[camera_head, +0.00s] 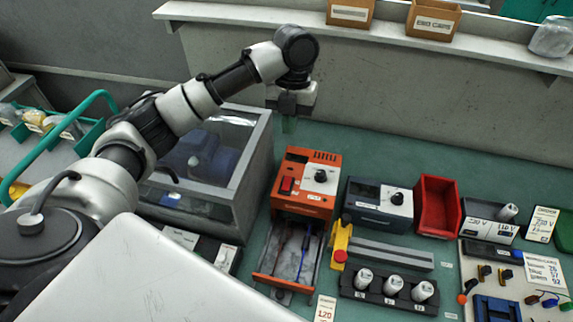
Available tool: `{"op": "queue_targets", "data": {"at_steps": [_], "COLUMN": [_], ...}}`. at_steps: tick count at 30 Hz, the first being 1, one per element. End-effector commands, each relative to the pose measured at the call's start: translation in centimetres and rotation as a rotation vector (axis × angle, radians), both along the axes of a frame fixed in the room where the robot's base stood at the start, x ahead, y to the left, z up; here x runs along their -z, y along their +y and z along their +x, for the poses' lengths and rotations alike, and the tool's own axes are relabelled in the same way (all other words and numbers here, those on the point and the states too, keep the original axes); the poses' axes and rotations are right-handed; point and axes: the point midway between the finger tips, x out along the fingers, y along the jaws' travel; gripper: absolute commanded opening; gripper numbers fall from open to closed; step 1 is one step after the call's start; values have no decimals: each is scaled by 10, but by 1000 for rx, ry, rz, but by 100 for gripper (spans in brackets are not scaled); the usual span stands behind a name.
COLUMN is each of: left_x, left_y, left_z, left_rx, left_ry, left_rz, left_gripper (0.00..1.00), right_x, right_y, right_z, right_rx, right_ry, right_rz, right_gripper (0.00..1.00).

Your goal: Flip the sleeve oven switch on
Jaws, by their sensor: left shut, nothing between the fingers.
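An orange box (306,181), which looks like the sleeve oven, stands on the green bench in the middle of the view. I cannot tell whether the switch is on or off. Below it a tray with an orange front (284,285) extends forward. My left gripper (289,122) points down above and behind the box, apart from it. It is shut and empty, its fingertips small and dim. My right gripper is not in view.
A clear-walled grey enclosure (245,196) stands left of the box. Bare bench (400,155) lies behind.

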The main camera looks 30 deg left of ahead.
Motion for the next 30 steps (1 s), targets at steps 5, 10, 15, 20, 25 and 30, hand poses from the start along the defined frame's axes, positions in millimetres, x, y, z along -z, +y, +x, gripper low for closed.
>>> {"op": "queue_targets", "data": {"at_steps": [5,10,15,20,25,30], "left_x": [0,7,32,66,100,124], "left_y": [0,-1,-2,-3,-6,-4], "left_z": [0,-1,-7,-15,-22,-15], "left_rx": [-2,-3,-3,-5,-4,-5], "left_ry": [-1,0,3,4,3,1], "left_rz": [1,1,0,1,0,2], "left_gripper": [0,0,0,0,0,0], "right_x": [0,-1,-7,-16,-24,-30], "right_y": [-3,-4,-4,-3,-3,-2], "right_z": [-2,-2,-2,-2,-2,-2], "right_rx": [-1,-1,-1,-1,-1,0], "right_ry": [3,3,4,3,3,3], "right_rz": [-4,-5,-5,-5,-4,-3], "right_gripper": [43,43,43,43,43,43]}}
